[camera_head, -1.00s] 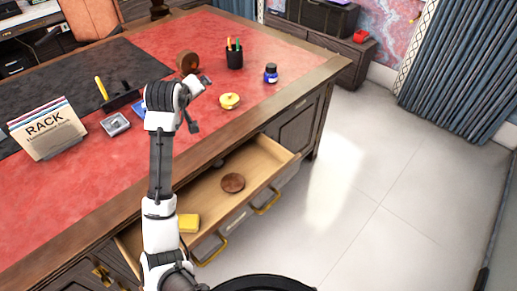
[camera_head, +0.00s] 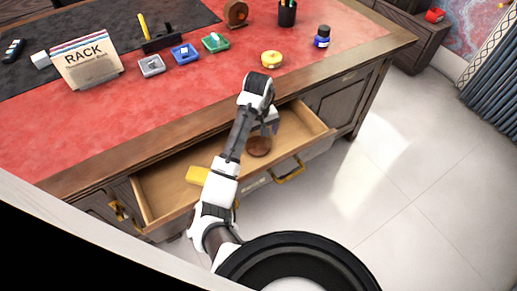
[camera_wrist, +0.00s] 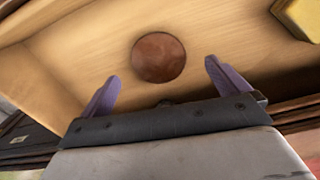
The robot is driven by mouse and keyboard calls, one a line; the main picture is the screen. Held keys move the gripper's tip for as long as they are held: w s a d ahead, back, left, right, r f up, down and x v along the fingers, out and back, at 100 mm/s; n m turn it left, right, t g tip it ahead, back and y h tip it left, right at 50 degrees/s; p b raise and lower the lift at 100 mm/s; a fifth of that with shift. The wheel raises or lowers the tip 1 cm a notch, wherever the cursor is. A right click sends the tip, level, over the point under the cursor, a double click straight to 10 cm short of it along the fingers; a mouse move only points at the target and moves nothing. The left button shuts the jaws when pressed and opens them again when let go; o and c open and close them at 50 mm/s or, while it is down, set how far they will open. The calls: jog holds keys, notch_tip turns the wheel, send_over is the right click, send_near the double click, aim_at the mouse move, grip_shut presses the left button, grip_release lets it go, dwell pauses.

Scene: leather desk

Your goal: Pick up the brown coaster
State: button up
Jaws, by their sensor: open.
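The brown coaster (camera_head: 258,146) is a round dark-brown disc lying in the open wooden drawer (camera_head: 166,187), toward its right end. In the wrist view the coaster (camera_wrist: 158,57) lies on the bare drawer floor, ahead of the gap between my two purple fingers. My gripper (camera_wrist: 161,85) is open and empty. In the head view my gripper (camera_head: 272,127) is over the drawer, close to the coaster's upper right side and apart from it as the wrist view shows. My arm hides part of the drawer.
A yellow block (camera_head: 197,175) lies in the drawer left of the coaster and also shows in the wrist view (camera_wrist: 302,17). The drawer walls and brass handle (camera_head: 289,171) stand around it. The red-topped desk (camera_head: 110,125) overhangs behind, holding a yellow-lidded pot (camera_head: 271,59) and a rack (camera_head: 86,62).

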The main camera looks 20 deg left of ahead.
jog(key=shift+w+a+f+b, duration=0.15)
jog(key=shift+f+b, duration=0.6)
jog(key=shift+f, duration=0.6)
jog(key=shift+w+d+f+b, duration=0.15)
jog(key=shift+f+b, duration=0.55)
jog(key=shift+f, duration=0.6)
jog(key=shift+a, duration=0.1)
jog(key=c, duration=1)
jog(key=shift+o, duration=0.2)
jog(key=shift+r, duration=0.1)
